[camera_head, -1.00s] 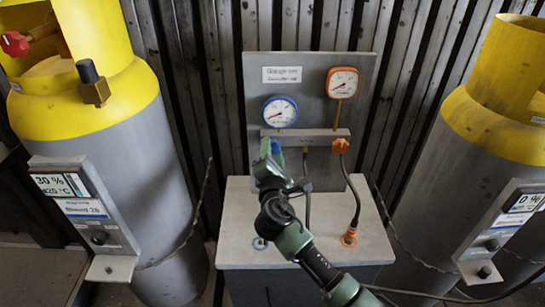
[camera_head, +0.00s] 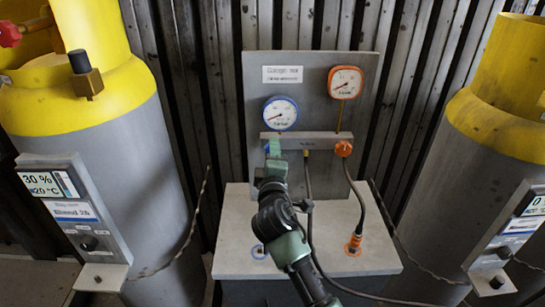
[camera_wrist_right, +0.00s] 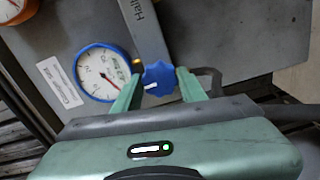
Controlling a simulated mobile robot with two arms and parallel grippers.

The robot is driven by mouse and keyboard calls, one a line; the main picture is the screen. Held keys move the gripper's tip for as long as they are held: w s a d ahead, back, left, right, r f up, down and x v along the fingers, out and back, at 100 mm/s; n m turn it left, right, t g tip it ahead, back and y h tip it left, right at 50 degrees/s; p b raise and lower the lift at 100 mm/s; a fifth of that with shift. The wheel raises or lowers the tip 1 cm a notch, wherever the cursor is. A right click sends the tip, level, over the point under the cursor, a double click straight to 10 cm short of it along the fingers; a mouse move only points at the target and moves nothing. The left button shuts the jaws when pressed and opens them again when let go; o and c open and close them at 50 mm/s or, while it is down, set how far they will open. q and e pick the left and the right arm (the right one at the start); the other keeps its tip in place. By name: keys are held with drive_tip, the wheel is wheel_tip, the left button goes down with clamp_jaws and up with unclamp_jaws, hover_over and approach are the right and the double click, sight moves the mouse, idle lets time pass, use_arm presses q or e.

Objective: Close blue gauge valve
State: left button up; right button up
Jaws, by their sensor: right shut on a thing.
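The blue gauge valve is a lobed blue knob (camera_wrist_right: 160,78) with a white mark, below the blue-rimmed gauge (camera_head: 280,113) on the grey panel. The gauge also shows in the wrist view (camera_wrist_right: 103,73). My right gripper (camera_head: 274,150) is at the left end of the horizontal bar below that gauge. In the wrist view its two green fingers (camera_wrist_right: 159,88) stand on both sides of the blue knob and are shut on it. In the head view the gripper mostly hides the knob. My left gripper is not in view.
An orange gauge (camera_head: 345,83) and an orange knob (camera_head: 343,149) sit to the right. Hoses hang from the bar (camera_head: 310,140) to the grey cabinet top (camera_head: 235,215). Yellow-topped grey cylinders stand left (camera_head: 110,150) and right (camera_head: 465,160).

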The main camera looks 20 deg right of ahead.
drive_tip(key=shift+m, duration=0.3)
drive_tip(key=shift+f, duration=0.1)
drive_tip(key=o, duration=1.4)
drive_tip(key=shift+c, duration=0.2)
drive_tip(key=shift+s, duration=0.1)
drive_tip(key=b+v, duration=0.1)
drive_tip(key=v, duration=0.6)
drive_tip(key=shift+s, duration=0.35)
drive_tip(key=shift+a, duration=0.1)
